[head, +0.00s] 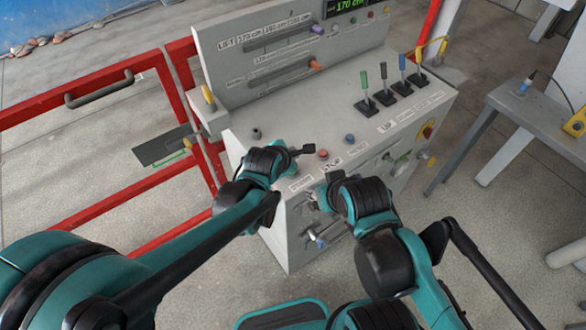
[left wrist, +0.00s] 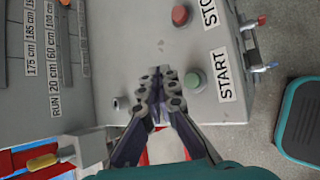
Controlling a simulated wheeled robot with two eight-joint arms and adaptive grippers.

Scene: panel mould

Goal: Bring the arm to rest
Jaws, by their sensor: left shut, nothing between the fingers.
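My left gripper (head: 306,150) is over the near left of the grey control console (head: 285,225). In the left wrist view the left gripper (left wrist: 160,84) is shut and empty, its fingertips beside the green START button (left wrist: 194,82). In that view the red STOP button (left wrist: 180,15) lies further up.
Several levers (head: 383,73) stand on the console's right, below a panel with sliders and a green display (head: 346,5). Red railings (head: 90,90) are at left. A grey table (head: 535,110) stands at right. Bare floor lies between console and table.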

